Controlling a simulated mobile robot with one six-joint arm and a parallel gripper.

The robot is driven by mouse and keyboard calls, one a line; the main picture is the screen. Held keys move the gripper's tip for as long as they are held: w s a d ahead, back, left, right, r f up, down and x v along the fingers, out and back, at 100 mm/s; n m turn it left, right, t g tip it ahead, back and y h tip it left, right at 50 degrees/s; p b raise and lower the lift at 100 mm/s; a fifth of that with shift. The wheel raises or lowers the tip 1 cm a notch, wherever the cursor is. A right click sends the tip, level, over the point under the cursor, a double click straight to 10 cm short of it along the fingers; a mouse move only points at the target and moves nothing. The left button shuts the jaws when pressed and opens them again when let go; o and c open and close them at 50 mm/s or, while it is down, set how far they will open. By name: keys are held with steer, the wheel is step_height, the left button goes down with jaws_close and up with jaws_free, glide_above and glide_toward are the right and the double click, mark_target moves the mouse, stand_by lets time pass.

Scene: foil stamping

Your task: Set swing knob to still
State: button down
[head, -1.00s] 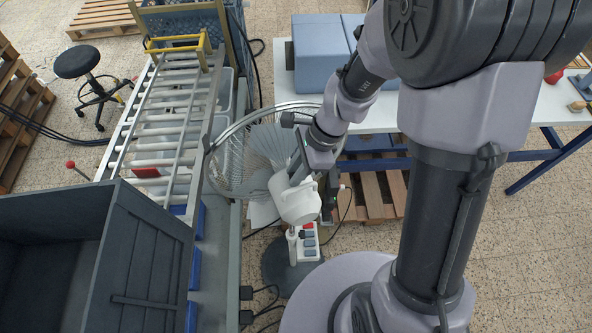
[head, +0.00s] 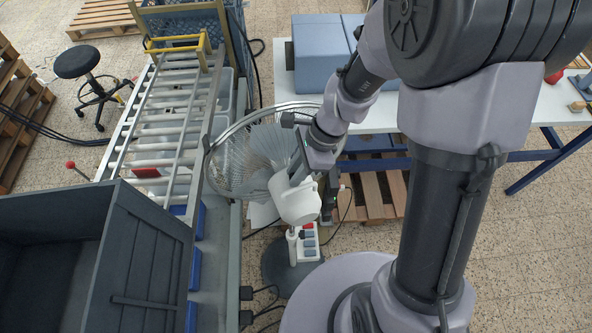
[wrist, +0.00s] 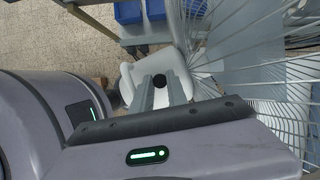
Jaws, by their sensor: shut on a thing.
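The pedestal fan has a white motor housing (head: 297,205), a round wire cage (head: 213,165) and a white pole on a dark round base (head: 284,268). A small dark round knob (wrist: 160,81) sits on top of the white housing (wrist: 130,84) in the wrist view. My gripper (wrist: 161,88) reaches down to it, with a finger on each side, shut on the knob. In the head view my gripper (head: 298,176) is at the top of the housing, and it hides the knob there.
The wire cage (wrist: 250,45) is close beside my gripper. A roller conveyor (head: 165,130) and a dark crate (head: 140,250) stand to the left. A white table (head: 380,118) with blue-grey boxes is behind. A power strip (head: 309,240) lies near the fan base.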

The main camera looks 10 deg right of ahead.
stand_by(0.6)
steer(key=shift+r+p, duration=0.4)
steer(key=shift+r, duration=0.25)
steer(key=c, duration=1.6)
jaws_free()
steer(key=shift+o, duration=0.2)
steer(key=s+p+v, duration=0.1)
steer(key=p+v, duration=0.1)
steer(key=v, duration=1.5)
steer(key=shift+w, duration=0.45)
steer(key=shift+r, duration=0.1)
